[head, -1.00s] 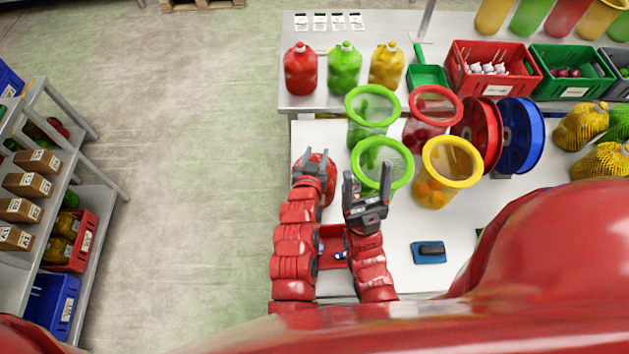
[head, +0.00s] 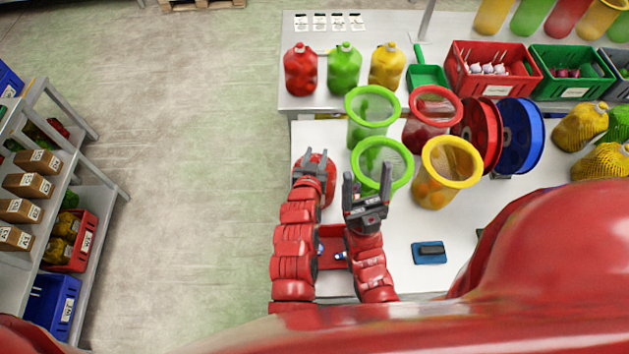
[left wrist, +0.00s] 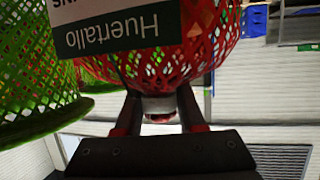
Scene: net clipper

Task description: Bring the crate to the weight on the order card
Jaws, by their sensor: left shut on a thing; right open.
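My left gripper (head: 312,160) is shut on a red net bag (head: 328,190) at the left edge of the white table. In the left wrist view the red net bag (left wrist: 212,45) bulges above the jaws, its gathered end between the fingers, with a label reading "Huertallo" (left wrist: 115,30). My right gripper (head: 366,190) is open and empty, just in front of the nearer green-rimmed tub (head: 398,178). A red crate (head: 490,88) with white items and a green crate (head: 570,91) stand on the back bench. I cannot tell which crate or card is the task's.
Several white cards (head: 319,22) lie on the back bench behind red, green and yellow filled bags. Red-rimmed (head: 434,92) and yellow-rimmed (head: 451,143) tubs and red and blue reels crowd the table. A blue-and-black device (head: 429,253) lies at front right.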

